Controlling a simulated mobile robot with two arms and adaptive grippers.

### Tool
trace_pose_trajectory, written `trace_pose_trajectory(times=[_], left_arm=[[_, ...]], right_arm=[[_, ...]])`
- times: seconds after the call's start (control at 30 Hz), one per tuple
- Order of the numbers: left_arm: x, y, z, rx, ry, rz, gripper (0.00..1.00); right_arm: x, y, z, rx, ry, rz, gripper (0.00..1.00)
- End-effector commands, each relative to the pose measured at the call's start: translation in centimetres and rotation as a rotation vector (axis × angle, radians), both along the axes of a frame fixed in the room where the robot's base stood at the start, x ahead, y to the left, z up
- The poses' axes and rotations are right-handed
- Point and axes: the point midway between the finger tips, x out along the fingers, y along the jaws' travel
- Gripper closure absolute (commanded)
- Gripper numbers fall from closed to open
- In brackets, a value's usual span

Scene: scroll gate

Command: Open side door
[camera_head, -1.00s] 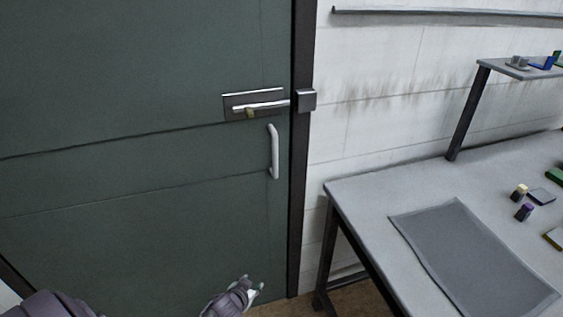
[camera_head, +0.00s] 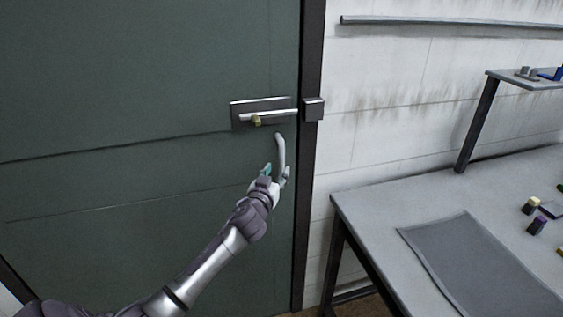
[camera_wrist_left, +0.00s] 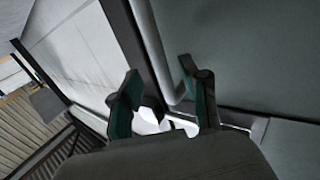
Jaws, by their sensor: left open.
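The side door (camera_head: 130,80) is dark green and stands closed in its dark frame (camera_head: 309,200). A pale vertical handle (camera_head: 281,150) sits near its right edge. Above it is a sliding bolt (camera_head: 270,115) with a brass knob (camera_head: 256,121), its bar reaching to a box-shaped catch (camera_head: 313,109) on the frame. My left gripper (camera_head: 277,173) is open at the handle's lower part, which it partly hides. In the left wrist view the handle (camera_wrist_left: 152,45) runs between the spread fingers (camera_wrist_left: 160,70); contact cannot be told. My right gripper is not in view.
A grey table (camera_head: 370,205) with a dark mat (camera_head: 465,265) and small items stands right of the door. A shelf (camera_head: 520,80) rises above it, and a rail (camera_head: 450,23) runs along the white wall. The door's front is otherwise clear.

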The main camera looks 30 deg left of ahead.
Motion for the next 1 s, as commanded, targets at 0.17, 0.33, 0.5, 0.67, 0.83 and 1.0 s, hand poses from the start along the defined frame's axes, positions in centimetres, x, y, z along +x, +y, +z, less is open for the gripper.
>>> trace_pose_trajectory(times=[0.17, 0.33, 0.5, 0.67, 0.83, 1.0], left_arm=[[3.0, 0.8, 0.1, -0.001, -0.001, 0.0, 0.55], [4.4, 1.2, 0.0, 0.0, 0.0, 0.0, 0.55], [4.9, 1.3, -0.1, -0.001, 0.001, -0.001, 0.55], [4.8, 1.3, -0.1, -0.001, 0.001, -0.001, 0.55], [4.8, 1.3, -0.1, -0.001, 0.001, -0.001, 0.78], [4.8, 1.3, -0.1, 0.0, 0.001, -0.001, 1.0]], right_arm=[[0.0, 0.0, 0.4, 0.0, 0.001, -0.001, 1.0], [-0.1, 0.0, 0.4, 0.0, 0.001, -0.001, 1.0], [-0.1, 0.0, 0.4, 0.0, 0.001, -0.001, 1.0], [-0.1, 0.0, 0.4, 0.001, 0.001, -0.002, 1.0], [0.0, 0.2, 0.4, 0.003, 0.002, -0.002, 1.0], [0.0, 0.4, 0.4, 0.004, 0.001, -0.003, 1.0]])
